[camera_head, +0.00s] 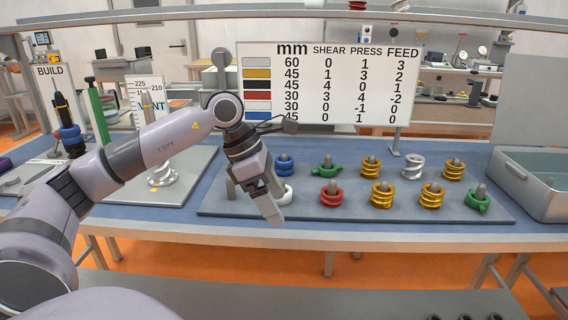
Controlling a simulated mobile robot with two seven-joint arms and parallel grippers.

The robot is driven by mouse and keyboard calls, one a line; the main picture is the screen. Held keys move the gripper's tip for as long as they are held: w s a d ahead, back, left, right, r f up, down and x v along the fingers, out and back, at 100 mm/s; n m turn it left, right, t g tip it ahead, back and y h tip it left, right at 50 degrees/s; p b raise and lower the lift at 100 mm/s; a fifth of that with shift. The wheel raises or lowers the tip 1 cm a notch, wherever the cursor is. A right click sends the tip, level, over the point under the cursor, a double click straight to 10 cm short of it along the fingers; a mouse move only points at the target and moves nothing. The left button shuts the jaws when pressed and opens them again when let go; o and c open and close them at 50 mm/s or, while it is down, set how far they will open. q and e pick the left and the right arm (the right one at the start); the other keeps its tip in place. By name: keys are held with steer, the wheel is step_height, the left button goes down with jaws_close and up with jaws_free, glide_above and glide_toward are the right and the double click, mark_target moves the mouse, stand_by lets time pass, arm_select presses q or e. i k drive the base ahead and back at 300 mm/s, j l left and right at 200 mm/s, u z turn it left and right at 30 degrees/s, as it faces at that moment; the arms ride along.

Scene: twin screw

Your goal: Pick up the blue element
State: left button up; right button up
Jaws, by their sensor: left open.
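A blue element (285,169) sits on a grey peg at the back left of the grey tray plate (350,208). My left gripper (265,203) hangs in front of and slightly left of it, pointing down, open. Its fingers hide part of a white element (287,192) in the front row. I cannot tell the exact gap between the fingers and the blue element. My right gripper is not in view.
Red (331,194), gold (382,194), green (477,201) and silver (413,167) elements stand on pegs to the right. A chart board (330,85) stands behind. A grey bin (540,185) is at right. A dark shaft with blue parts (70,132) stands at left.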

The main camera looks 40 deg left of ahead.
mark_target(282, 168)
steer(key=i+j, duration=0.65)
steer(key=j, duration=0.25)
